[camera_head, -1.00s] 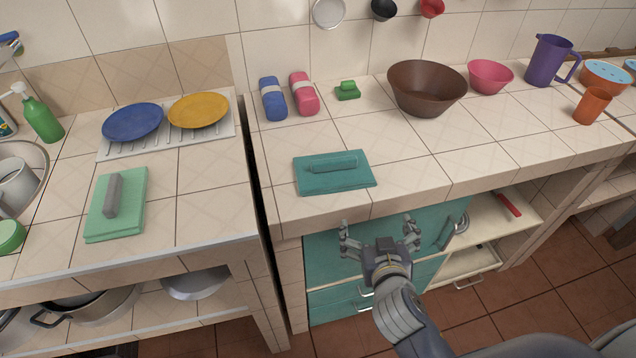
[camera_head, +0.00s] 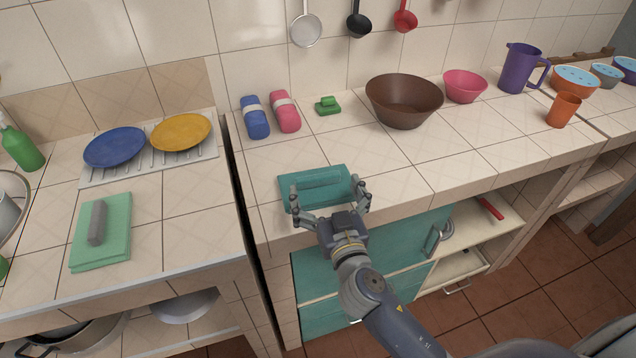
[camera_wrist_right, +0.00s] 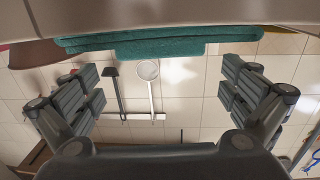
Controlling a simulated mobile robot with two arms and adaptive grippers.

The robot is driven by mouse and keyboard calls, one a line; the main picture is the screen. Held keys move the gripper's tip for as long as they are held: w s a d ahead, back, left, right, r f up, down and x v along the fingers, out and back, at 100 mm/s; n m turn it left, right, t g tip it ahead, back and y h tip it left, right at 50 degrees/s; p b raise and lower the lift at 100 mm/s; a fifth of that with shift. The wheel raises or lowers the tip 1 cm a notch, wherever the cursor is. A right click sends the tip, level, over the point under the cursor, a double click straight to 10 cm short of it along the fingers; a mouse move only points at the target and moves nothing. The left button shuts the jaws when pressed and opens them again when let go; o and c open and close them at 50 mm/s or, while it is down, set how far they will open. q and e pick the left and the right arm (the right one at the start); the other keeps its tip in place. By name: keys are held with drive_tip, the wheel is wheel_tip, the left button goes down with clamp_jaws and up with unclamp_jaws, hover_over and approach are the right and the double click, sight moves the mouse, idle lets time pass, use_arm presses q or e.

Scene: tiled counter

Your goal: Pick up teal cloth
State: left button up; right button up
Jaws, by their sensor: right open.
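The teal cloth (camera_head: 312,184) lies folded flat near the front edge of the middle counter, with a rolled teal piece on top. My right gripper (camera_head: 329,194) is open and empty at the cloth's near edge, its two fingers spread towards the left and right of it. In the right wrist view the cloth (camera_wrist_right: 160,45) shows edge-on at the top, between and beyond the open fingers (camera_wrist_right: 165,95). Whether the fingers touch it I cannot tell. My left gripper is not in view.
A lighter green cloth (camera_head: 118,230) lies on the left counter. The counter right of the teal cloth is clear.

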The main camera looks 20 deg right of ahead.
sight(319, 180)
drive_tip(key=shift+w+d+f+p, duration=0.1)
drive_tip(key=shift+w+f+p, duration=0.15)
drive_tip(key=shift+w, duration=0.6)
drive_tip(key=shift+w+a+f+p, duration=0.1)
drive_tip(key=shift+w+p, duration=0.15)
drive_tip(key=shift+w, duration=0.65)
drive_tip(key=shift+w+d+f+p, duration=0.1)
drive_tip(key=shift+w+f+p, duration=0.15)
drive_tip(key=shift+w, duration=0.6)
drive_tip(key=c, duration=0.9)
